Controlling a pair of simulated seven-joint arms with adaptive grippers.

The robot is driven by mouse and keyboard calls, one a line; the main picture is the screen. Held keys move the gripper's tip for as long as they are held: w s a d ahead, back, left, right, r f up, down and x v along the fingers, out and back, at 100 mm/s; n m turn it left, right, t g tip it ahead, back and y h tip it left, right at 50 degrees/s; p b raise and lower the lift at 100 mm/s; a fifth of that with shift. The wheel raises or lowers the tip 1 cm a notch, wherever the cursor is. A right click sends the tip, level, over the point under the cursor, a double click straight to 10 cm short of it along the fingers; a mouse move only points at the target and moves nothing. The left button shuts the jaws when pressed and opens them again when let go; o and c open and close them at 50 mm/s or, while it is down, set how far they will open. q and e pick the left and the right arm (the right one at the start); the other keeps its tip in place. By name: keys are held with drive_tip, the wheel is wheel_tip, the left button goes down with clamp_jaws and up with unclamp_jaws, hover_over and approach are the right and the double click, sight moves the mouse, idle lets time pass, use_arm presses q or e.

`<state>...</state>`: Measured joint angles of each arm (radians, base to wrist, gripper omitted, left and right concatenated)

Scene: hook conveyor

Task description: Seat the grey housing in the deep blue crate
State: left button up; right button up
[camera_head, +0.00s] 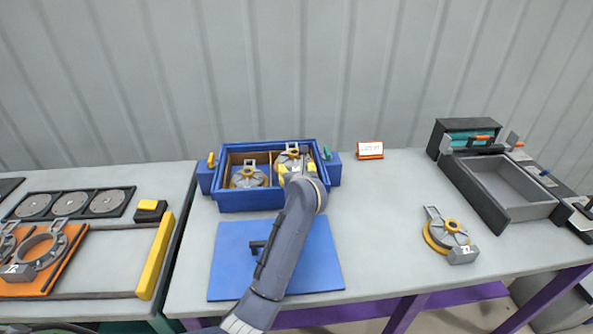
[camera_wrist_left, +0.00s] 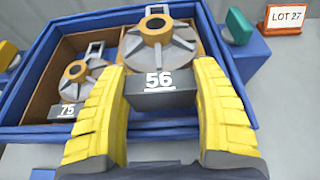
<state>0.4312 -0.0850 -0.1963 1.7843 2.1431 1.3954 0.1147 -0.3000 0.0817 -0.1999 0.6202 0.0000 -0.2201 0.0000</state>
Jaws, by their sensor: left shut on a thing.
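The deep blue crate (camera_head: 250,199) stands at the back of the middle table; its front rim also shows in the left wrist view (camera_wrist_left: 60,133). A grey housing marked 75 (camera_head: 248,177) lies in its left compartment (camera_wrist_left: 75,82). My left gripper (camera_head: 297,170) is shut on the grey housing marked 56 (camera_head: 293,154), gripping its label block (camera_wrist_left: 160,84) between yellow fingers. This housing is over or in the right compartment, roughly level; I cannot tell whether it touches the bottom. Another grey housing with a yellow ring (camera_head: 449,232) lies on the table at right. My right gripper is out of view.
A blue mat (camera_head: 313,265) lies in front of the crate under my left arm. A LOT 27 sign (camera_head: 370,150) stands right of the crate. A grey tray (camera_head: 505,187) is at far right. An orange board (camera_head: 52,277) lies on the left table.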

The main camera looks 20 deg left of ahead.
use_arm(q)
drive_tip(key=shift+f, duration=0.7)
idle(0.4)
